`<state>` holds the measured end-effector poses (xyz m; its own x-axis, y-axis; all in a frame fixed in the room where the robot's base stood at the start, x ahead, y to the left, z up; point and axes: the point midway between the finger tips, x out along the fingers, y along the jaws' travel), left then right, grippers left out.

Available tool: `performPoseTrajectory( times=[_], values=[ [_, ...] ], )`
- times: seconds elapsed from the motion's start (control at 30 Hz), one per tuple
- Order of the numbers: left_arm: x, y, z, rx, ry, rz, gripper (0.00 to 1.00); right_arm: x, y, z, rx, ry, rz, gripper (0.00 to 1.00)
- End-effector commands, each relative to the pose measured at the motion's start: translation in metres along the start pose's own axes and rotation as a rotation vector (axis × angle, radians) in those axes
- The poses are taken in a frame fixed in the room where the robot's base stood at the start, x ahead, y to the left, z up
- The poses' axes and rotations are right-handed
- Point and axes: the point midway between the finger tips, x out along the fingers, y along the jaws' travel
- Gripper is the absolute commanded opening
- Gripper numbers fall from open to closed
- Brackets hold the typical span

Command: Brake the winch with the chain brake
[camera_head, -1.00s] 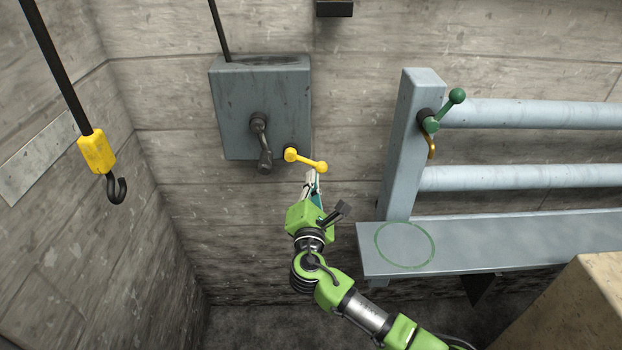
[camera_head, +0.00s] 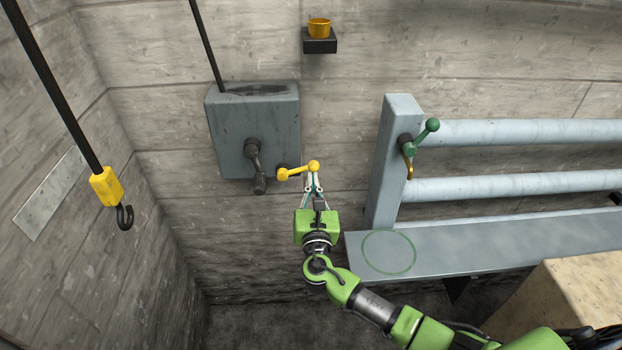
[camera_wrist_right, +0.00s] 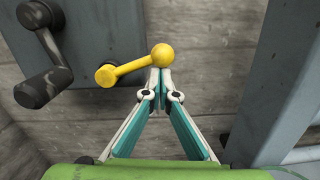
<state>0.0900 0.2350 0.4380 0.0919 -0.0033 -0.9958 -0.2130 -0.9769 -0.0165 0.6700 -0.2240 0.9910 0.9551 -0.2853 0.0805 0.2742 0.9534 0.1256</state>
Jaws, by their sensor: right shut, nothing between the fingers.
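The winch is a grey wall box (camera_head: 228,135) with a dark crank (camera_head: 256,165) hanging down; the crank also shows in the wrist view (camera_wrist_right: 42,50). At the box's lower right corner is a yellow lever (camera_head: 297,171), likely the chain brake, pointing right and slightly up. Its ball end also shows in the wrist view (camera_wrist_right: 162,55). My right gripper (camera_head: 313,177) is shut and empty, its fingertips (camera_wrist_right: 160,76) directly under the ball, seemingly touching it. My left gripper is not in view.
A black cable with a yellow block and hook (camera_head: 107,188) hangs at left. A bench (camera_head: 470,243) with a railing post (camera_head: 391,160) and green-knobbed lever (camera_head: 427,133) stands at right. An orange cup (camera_head: 319,28) sits on a small shelf above.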

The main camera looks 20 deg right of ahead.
Motion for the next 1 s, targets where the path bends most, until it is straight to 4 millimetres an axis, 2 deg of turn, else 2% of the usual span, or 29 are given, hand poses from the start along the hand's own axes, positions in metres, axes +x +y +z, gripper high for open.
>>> performPoseTrajectory(
  times=[0.03, 0.33, 1.0],
  values=[
    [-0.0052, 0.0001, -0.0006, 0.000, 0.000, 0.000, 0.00, 0.0005, 0.0003, 0.0049, -0.022, -0.001, 0.002, 0.00],
    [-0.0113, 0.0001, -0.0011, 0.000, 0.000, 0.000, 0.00, 0.0009, 0.0013, 0.0100, -0.012, -0.001, 0.000, 0.00],
    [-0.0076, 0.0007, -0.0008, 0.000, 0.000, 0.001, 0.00, 0.0022, -0.0006, 0.0066, -0.012, -0.001, 0.000, 0.00]
  ],
)
